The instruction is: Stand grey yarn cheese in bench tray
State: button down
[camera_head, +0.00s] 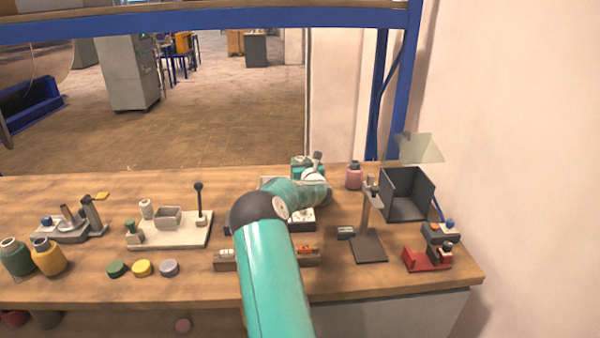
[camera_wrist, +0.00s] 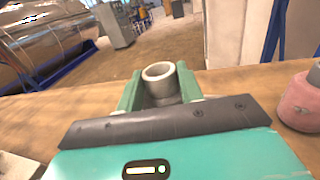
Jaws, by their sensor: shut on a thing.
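The grey yarn cheese (camera_wrist: 158,72) shows in the wrist view as a pale grey hollow cylinder, its open end facing up. My gripper (camera_wrist: 160,92) is shut on it, with a green finger on each side. In the head view my gripper (camera_head: 303,166) is over the back part of the bench, and the cheese (camera_head: 317,157) is small and partly hidden there. A dark-rimmed tray with a pale inside, which looks like the bench tray (camera_head: 302,227), lies below my arm. My arm hides much of it.
A pink bottle (camera_head: 354,176) stands right of my gripper, near an open dark box (camera_head: 405,194) and a stand with a dark base (camera_head: 369,249). A wooden block (camera_head: 224,260) lies in front of the tray. A pale fixture (camera_head: 170,230) stands left.

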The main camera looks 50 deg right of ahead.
jog(key=shift+w+d+f, duration=0.15)
jog(key=shift+f, duration=0.55)
jog(key=shift+w+d+f, duration=0.15)
jog(key=shift+w+f, duration=0.05)
jog(key=shift+f, duration=0.55)
jog(key=shift+w+d+f, duration=0.15)
jog(key=shift+f, duration=0.55)
jog(key=shift+f, duration=0.15)
jog(key=c, duration=0.9)
grip_release()
jog(key=v, duration=1.2)
